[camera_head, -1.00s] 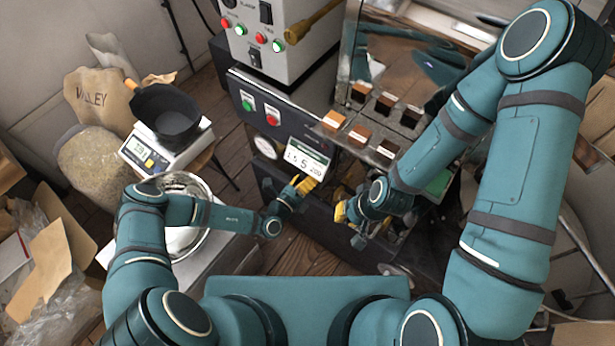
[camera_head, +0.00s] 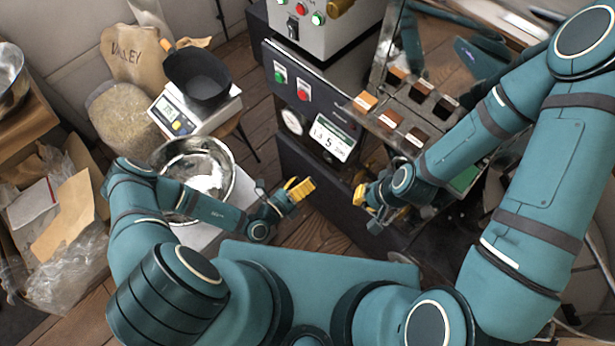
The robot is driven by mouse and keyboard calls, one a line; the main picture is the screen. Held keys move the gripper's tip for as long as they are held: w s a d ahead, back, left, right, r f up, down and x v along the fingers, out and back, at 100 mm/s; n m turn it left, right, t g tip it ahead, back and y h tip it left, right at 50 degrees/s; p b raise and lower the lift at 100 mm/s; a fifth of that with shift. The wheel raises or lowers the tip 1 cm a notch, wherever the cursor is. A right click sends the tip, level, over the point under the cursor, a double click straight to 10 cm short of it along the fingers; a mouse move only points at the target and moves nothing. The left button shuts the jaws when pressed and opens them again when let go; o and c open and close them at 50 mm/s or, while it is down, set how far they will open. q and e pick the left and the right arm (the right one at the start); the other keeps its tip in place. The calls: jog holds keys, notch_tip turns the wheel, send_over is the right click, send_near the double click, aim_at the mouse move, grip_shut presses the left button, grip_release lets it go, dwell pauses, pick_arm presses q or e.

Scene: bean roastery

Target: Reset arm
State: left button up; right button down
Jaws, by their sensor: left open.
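My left gripper (camera_head: 291,191) has yellow fingertips and hangs in front of the dark roaster cabinet, right of the metal bowl. It is open and holds nothing that I can see. My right gripper (camera_head: 360,194) also shows yellow fingertips, a short way to the right, near the cabinet's lower front. Its fingers are seen nearly end-on and partly hidden by its own wrist, so I cannot tell whether it is open or shut. A gap separates the two grippers.
The roaster cabinet (camera_head: 297,160) carries buttons and a small display (camera_head: 331,139). Colour sample blocks (camera_head: 421,88) sit on a ledge at right. A metal bowl (camera_head: 205,165) stands under my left forearm. A black scoop (camera_head: 203,78) rests on a scale (camera_head: 174,117). Wooden floor shows between.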

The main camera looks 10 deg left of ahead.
pick_arm(q)
jog(key=shift+d, duration=0.1)
dwell(0.4)
jog(key=s+d+r+m+g+h, duration=0.2)
jog(key=s+d+m+g+h, duration=0.1)
jog(key=s+m+g, duration=0.4)
jog(key=s+d+r+m+g+h, duration=0.2)
jog(key=s+d+r+m+g, duration=0.15)
jog(key=m+g, duration=0.45)
jog(key=s+a+f+m+g+y, duration=0.1)
jog(key=s+a+m+g+y, duration=0.45)
jog(key=m, duration=0.65)
jog(key=w+a+r+m+t+y, duration=0.4)
jog(key=w+r+m+t+y, duration=0.2)
jog(key=m, duration=0.5)
jog(key=shift+w+t, duration=0.75)
jog(key=shift+w, duration=0.5)
jog(key=shift+a, duration=0.1)
